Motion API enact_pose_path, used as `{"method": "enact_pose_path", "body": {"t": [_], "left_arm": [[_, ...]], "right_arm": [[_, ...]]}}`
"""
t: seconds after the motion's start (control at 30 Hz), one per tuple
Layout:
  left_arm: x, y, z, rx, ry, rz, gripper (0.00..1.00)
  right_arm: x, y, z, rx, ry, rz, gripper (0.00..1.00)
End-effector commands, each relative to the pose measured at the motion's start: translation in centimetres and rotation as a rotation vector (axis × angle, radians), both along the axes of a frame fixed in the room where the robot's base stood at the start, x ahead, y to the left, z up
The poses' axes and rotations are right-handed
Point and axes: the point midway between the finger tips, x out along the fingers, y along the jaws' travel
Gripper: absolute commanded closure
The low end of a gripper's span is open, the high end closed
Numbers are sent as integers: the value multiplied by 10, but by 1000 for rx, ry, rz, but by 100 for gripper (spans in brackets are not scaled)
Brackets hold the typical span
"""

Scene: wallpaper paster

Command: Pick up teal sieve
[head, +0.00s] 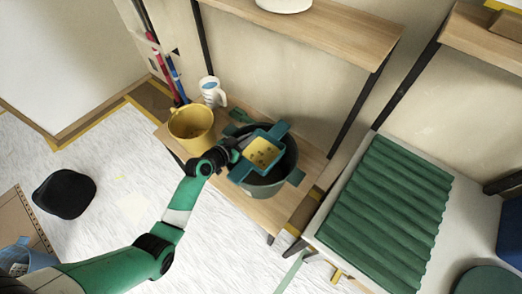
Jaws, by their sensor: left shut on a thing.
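The teal sieve (262,153) is a square teal frame with a yellow, dark-speckled middle and short tabs. It lies over the dark green bucket (268,187) on the low wooden shelf; I cannot tell whether it rests on the rim. My left gripper (236,153) reaches in from the left and is shut on the sieve's left side. The fingertips are small and partly hidden. My right gripper is not in view.
A yellow bucket (191,126) and a white bottle (211,92) stand left of the green bucket. A green corrugated panel (388,213) lies on a white surface at right. An upper shelf (318,32) overhangs behind.

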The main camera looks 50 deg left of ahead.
Motion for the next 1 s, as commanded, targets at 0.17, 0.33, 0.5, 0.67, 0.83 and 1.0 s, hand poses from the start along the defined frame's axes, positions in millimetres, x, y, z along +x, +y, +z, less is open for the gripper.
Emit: {"method": "enact_pose_path", "body": {"t": [0.17,0.33,0.5,0.67,0.83,1.0], "left_arm": [[0,0,-1,0,1,0,100],[0,0,-1,0,1,0,100],[0,0,-1,0,1,0,100],[0,0,0,0,0,0,100],[0,0,3,0,0,0,100],[0,0,22,1,-1,0,100]], "right_arm": [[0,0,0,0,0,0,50],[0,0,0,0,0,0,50],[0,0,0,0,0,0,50],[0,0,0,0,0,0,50],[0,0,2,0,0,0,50],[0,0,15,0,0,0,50]]}}
